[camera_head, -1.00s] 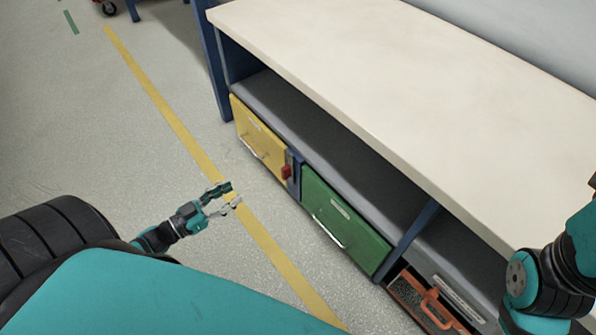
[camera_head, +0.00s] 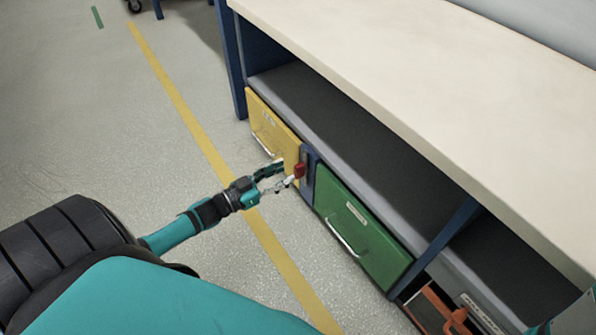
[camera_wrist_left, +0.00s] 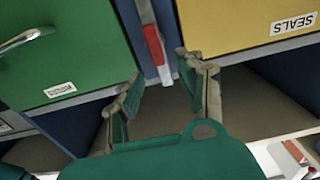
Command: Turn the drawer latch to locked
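The red drawer latch (camera_head: 299,171) sits on the blue post between the yellow drawer (camera_head: 272,128) and the green drawer (camera_head: 362,226). In the left wrist view the latch (camera_wrist_left: 154,45) is a red piece on a pale strip, lying nearly along the post. My left gripper (camera_head: 281,178) is open at the latch in the head view. In the left wrist view its fingers (camera_wrist_left: 162,82) are spread to either side of the latch's line, with a gap between them. I cannot tell whether they touch it. Both drawers look shut.
The pale worktop (camera_head: 430,90) overhangs the drawers, with a dark open shelf (camera_head: 345,125) beneath it. The floor left of the yellow line (camera_head: 185,110) is clear.

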